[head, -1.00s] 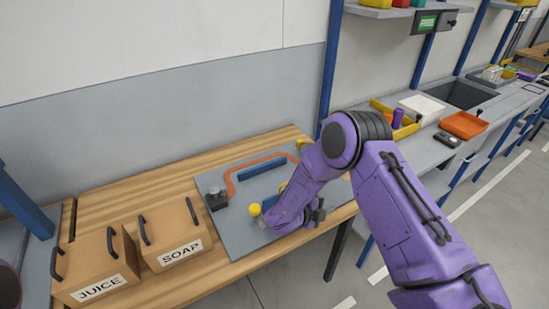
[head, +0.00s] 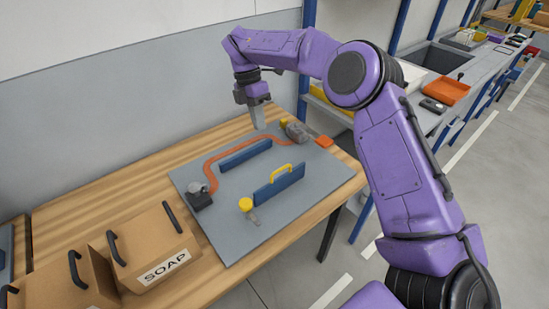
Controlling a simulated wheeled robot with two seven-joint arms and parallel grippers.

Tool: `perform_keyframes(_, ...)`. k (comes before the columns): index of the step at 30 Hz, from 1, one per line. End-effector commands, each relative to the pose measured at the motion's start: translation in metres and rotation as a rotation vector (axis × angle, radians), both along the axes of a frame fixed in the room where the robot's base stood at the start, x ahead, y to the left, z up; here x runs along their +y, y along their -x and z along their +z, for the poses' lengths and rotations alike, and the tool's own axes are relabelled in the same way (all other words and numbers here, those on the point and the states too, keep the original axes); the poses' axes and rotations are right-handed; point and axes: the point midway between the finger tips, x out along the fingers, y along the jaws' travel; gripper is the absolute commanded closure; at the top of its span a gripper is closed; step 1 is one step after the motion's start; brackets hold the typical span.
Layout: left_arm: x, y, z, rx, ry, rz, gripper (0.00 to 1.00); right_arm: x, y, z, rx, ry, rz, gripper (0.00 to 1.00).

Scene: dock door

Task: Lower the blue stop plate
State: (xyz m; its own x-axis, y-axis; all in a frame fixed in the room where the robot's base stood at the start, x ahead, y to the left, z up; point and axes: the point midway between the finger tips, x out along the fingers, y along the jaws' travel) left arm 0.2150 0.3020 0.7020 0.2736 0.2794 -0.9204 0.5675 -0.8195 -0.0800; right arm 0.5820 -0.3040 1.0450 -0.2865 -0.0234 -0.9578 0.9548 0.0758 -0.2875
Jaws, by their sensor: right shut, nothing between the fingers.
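The blue stop plate (head: 279,188) appears to be the upright blue plate with a yellow handle (head: 283,170) on its top edge, at the front of the grey board (head: 232,238). A yellow knob (head: 245,204) on a short grey stem is at its left end. My right gripper (head: 258,122) is shut and empty. It points down above the back of the board, well behind the plate and apart from it. My left gripper is not in view.
A second blue strip (head: 245,154) stands on the board inside a curved orange track (head: 207,166). A dark block (head: 200,200) and a grey rounded piece (head: 297,131) are at the track's ends. The SOAP box (head: 152,248) stands at the left.

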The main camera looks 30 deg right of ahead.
Motion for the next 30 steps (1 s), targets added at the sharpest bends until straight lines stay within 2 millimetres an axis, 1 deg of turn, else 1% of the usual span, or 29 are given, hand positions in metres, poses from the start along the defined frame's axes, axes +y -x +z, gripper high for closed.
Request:
perform_keyframes(3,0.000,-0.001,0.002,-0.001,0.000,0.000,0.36,-0.002,0.008,-0.020,0.005,-0.001,-0.002,1.00)
perform_keyframes(13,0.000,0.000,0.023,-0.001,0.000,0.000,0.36,-0.005,0.029,-0.087,0.007,0.000,-0.003,1.00)
perform_keyframes(15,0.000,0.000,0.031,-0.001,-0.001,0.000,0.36,-0.006,0.040,-0.086,0.003,-0.001,-0.003,1.00)
perform_keyframes(18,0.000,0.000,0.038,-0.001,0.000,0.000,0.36,-0.007,0.054,-0.090,0.002,0.000,-0.003,1.00)
perform_keyframes(21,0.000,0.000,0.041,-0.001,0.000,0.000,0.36,-0.008,0.064,-0.094,0.002,0.001,-0.005,1.00)
perform_keyframes(24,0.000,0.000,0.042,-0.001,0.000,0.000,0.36,-0.009,0.067,-0.096,0.000,0.000,-0.005,1.00)
perform_keyframes(30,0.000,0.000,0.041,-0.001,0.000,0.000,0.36,-0.009,0.068,-0.098,0.000,0.000,-0.005,1.00)
